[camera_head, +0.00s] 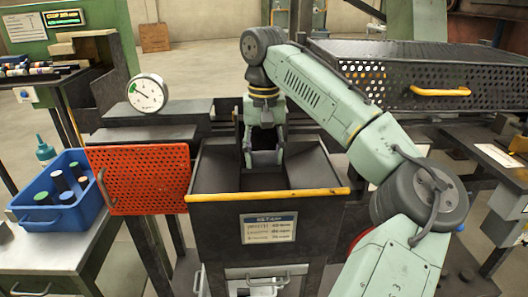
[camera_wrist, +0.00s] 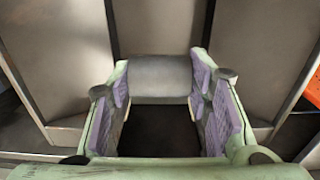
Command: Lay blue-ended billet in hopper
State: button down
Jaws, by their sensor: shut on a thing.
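The hopper (camera_head: 213,165) is a dark, open-topped bin with a yellow front lip and a label on its front. My gripper (camera_head: 264,158) points down inside the hopper's mouth, between its sloping walls. In the wrist view my gripper (camera_wrist: 160,88) is shut on a grey billet (camera_wrist: 160,75), which lies crosswise between the two purple-padded fingers. The billet's ends are covered by the fingers, so I cannot see their colour. Below it is the dark bottom of the hopper (camera_wrist: 60,60). I cannot tell whether the billet touches the hopper.
A blue crate (camera_head: 60,217) with several upright, colour-ended billets stands on a bench at left. A red perforated guard (camera_head: 140,180) is left of the hopper. A round gauge (camera_head: 147,93) stands behind it. A dark perforated cover (camera_head: 420,75) with a yellow handle is at back right.

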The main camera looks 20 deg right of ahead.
jog(key=shift+f, duration=0.4)
jog(key=c, duration=0.7)
grip_release()
jog(key=shift+c, duration=0.2)
notch_tip(320, 180, up, 12)
dwell(0.8)
